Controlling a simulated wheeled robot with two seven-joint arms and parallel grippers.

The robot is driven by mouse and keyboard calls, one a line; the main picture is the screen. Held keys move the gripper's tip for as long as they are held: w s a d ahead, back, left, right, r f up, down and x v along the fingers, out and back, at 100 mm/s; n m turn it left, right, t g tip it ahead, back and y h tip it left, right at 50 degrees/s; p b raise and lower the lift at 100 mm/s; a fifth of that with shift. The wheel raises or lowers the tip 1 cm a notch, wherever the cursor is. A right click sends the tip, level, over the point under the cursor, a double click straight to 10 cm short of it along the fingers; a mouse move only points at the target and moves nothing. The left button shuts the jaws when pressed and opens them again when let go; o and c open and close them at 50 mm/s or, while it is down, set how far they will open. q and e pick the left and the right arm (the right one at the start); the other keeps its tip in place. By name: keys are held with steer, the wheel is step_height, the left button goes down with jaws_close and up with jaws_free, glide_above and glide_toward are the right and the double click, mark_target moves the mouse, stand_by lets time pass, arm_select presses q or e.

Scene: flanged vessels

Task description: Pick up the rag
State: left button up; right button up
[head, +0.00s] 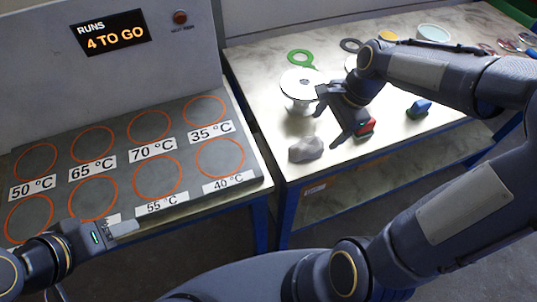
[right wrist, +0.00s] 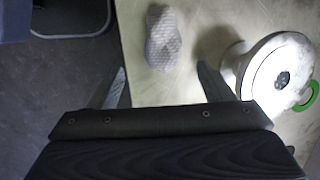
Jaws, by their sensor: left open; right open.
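The rag (head: 307,149) is a small, crumpled, light grey piece of cloth on the right-hand table, near its front left corner. In the right wrist view the rag (right wrist: 162,38) lies ahead of the fingertips, between their lines. My right gripper (head: 326,117) is open and empty above the table, just behind and right of the rag, not touching it. Its spread fingers also show in the right wrist view (right wrist: 160,82). My left gripper (head: 122,228) is open at the front edge of the left-hand panel, far from the rag.
A white flanged vessel (head: 300,88) stands close behind my right gripper; a green ring (head: 303,59) lies beyond it. A red block (head: 365,127) and a blue block (head: 419,109) lie to the right. The left panel (head: 122,195) has orange circles with temperature labels.

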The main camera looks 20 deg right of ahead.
mark_target(308, 145)
steer(key=shift+w+a+f+m, duration=0.3)
steer(key=shift+w+f, duration=0.15)
steer(key=shift+w+a+f, duration=0.1)
steer(key=shift+a+f, duration=0.05)
steer(key=shift+f, duration=0.25)
steer(key=x, duration=0.7)
steer(key=shift+c, duration=0.2)
steer(key=c, duration=1)
